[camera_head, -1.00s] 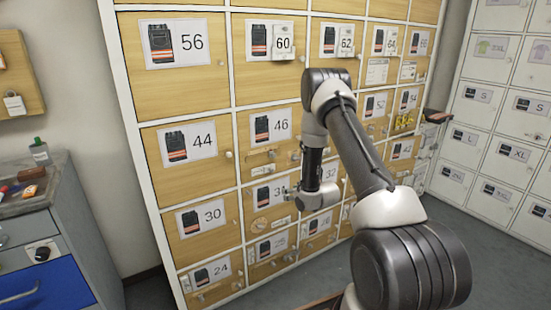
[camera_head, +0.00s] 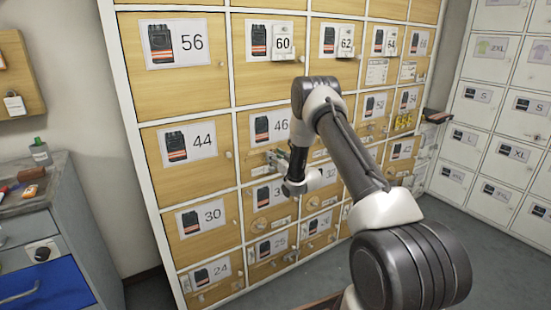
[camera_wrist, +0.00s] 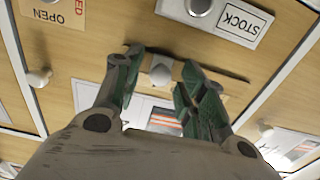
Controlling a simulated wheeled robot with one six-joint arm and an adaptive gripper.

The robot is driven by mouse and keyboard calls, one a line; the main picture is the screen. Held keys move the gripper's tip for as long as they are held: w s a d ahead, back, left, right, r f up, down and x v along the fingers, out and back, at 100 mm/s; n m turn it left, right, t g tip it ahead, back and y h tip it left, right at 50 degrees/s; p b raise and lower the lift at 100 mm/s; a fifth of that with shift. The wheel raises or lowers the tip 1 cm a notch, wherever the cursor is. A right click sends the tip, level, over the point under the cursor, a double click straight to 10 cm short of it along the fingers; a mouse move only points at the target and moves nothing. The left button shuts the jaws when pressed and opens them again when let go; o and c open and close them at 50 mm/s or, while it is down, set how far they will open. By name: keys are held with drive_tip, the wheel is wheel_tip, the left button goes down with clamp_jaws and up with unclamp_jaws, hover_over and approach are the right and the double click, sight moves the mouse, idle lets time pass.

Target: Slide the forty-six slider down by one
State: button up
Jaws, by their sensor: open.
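The forty-six door (camera_head: 246,136) is a wooden panel with a vest label marked 46 (camera_head: 271,126), partly covered by my arm. My gripper (camera_head: 275,162) is in front of this door, just below the label. In the wrist view, which is upside down, the green fingers of my gripper (camera_wrist: 162,80) are open. Contact with the knob is not clear. Part of the vest label (camera_wrist: 165,121) shows beyond my wrist.
A grey workbench (camera_head: 25,205) stands at the far left.

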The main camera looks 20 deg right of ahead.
clamp_jaws()
drive_tip(key=shift+s+a, duration=0.25)
drive_tip(key=shift+a, duration=1)
unclamp_jaws()
drive_tip(key=shift+s, duration=0.1)
drive_tip(key=s+d, duration=0.2)
drive_tip(key=s, duration=0.9)
drive_tip(key=shift+s, duration=0.3)
